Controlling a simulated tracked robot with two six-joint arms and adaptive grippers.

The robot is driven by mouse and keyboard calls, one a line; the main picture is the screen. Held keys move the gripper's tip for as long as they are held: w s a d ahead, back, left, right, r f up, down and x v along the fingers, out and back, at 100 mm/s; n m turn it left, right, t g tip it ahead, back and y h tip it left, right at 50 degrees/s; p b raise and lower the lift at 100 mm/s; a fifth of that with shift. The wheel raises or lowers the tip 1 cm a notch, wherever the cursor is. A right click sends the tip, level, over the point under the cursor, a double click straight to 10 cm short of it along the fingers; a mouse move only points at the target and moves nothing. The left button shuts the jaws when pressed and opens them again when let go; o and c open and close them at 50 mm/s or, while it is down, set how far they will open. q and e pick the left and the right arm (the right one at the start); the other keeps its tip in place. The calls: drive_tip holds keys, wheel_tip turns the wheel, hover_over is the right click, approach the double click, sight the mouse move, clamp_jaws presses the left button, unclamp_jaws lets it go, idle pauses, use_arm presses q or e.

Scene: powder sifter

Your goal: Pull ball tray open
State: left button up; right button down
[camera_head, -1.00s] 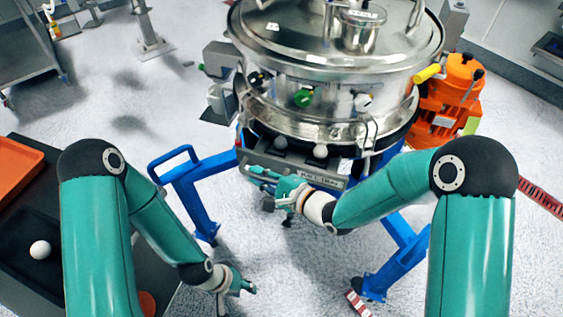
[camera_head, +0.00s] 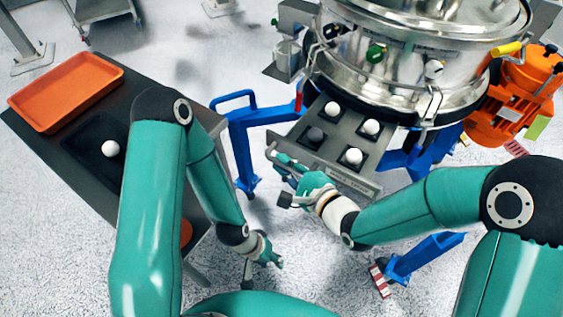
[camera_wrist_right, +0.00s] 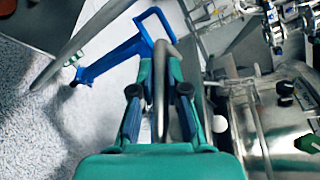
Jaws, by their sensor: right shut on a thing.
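The ball tray (camera_head: 383,150) is a grey metal drawer sticking out from under the round steel sifter (camera_head: 405,72). My right gripper (camera_head: 283,173) is at the tray's front left. In the right wrist view, its fingers (camera_wrist_right: 159,72) are closed around a curved metal handle bar (camera_wrist_right: 161,105). The handle is mostly hidden by the gripper in the head view. My left gripper (camera_head: 272,255) hangs low, away from the tray, touching nothing visible; its finger opening is unclear.
A dark table (camera_head: 62,148) at left holds an orange tray (camera_head: 66,92) and a black tray (camera_head: 93,165) with a white ball (camera_head: 111,148). The sifter's blue frame (camera_head: 247,140) stands beside the drawer. An orange motor (camera_head: 515,105) is at right. Open floor lies below the drawer.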

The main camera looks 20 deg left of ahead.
drive_tip(key=shift+d+f, duration=0.15)
drive_tip(key=shift+f, duration=0.05)
drive_tip(key=c, duration=1.2)
unclamp_jaws()
drive_tip(key=shift+s, duration=0.1)
drive_tip(key=shift+r, duration=0.1)
drive_tip(key=v, duration=0.7)
drive_tip(key=shift+s+d, duration=0.1)
drive_tip(key=shift+d, duration=0.05)
